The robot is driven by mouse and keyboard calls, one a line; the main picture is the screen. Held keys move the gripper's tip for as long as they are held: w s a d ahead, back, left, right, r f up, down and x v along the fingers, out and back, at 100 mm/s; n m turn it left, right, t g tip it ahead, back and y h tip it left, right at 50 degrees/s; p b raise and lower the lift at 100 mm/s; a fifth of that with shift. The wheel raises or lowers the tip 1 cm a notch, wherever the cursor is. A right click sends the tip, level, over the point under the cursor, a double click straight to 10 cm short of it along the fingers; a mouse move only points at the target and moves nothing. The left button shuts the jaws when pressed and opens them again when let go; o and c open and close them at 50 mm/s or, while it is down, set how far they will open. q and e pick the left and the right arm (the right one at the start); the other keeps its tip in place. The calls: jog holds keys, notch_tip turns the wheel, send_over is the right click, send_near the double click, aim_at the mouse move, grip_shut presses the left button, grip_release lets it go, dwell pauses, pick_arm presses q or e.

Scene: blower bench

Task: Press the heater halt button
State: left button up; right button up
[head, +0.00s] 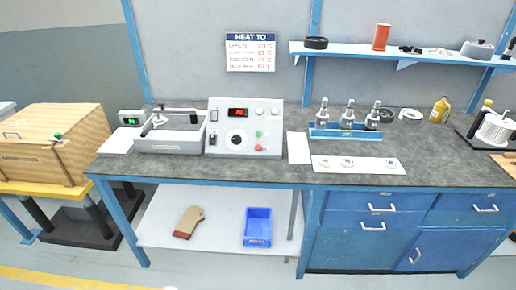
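A light grey control box (246,128) stands on the bench left of the middle. Its face has a red lit display (238,113) and a round dial (237,140) below it. On its right side are a green button (258,133) and a red button (258,148), with small pale round parts above. The labels are too small to read, so I cannot tell from text which one is the heater halt button. Nothing covers the front of the box. Neither of my grippers is in view.
A grey lidded unit (169,142) with a handle stands left of the box, beside a small green-lit meter (131,119). A white sheet (298,147) lies on its right. A blue rack (345,131) holds metal nozzles. The bench front (240,172) before the box is clear.

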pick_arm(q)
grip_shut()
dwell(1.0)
